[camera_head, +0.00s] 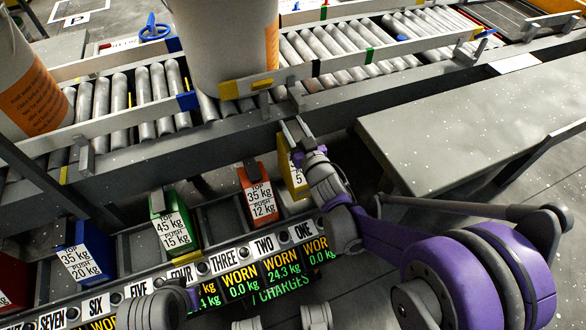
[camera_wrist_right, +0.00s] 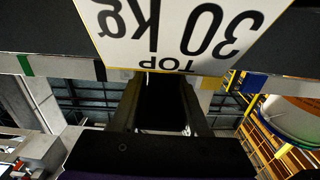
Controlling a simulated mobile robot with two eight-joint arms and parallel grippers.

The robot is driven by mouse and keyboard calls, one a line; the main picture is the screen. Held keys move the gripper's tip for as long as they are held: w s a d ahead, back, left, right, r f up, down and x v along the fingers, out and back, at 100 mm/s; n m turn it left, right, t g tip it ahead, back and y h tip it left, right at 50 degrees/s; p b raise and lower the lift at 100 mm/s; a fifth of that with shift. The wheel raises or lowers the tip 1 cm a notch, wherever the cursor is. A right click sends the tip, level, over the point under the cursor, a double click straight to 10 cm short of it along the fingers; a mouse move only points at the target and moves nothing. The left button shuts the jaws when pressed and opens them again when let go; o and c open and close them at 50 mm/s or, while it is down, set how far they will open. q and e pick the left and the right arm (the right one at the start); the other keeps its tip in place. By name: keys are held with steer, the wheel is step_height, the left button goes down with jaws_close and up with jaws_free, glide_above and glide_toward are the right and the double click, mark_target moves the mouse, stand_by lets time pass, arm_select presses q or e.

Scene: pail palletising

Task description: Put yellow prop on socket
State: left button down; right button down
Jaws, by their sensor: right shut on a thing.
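The yellow prop (camera_head: 286,172) is a block with a white label, partly hidden behind my right gripper (camera_head: 298,132). My right gripper is shut on it. In the right wrist view the white label of the yellow prop (camera_wrist_right: 180,30) fills the top, reading "30 kg TOP" upside down, between the fingers (camera_wrist_right: 160,105). The prop is over the near end of the rack (camera_head: 215,262), by the sign "ONE". Its lower end is close to a pale block there; I cannot tell whether they touch. No socket shows clearly.
Red (camera_head: 258,193), green (camera_head: 172,227) and blue (camera_head: 84,252) props stand along the rack. Behind is a roller conveyor (camera_head: 150,100) with a large pail (camera_head: 222,40) and another pail (camera_head: 28,80) at left. A grey slab (camera_head: 470,130) lies at right.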

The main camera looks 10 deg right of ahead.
step_height(320, 180, down, 9)
steer(key=b, duration=0.3)
steer(key=shift+f, duration=0.25)
steer(key=shift+c, duration=2)
jaws_free()
steer(key=shift+s, duration=0.1)
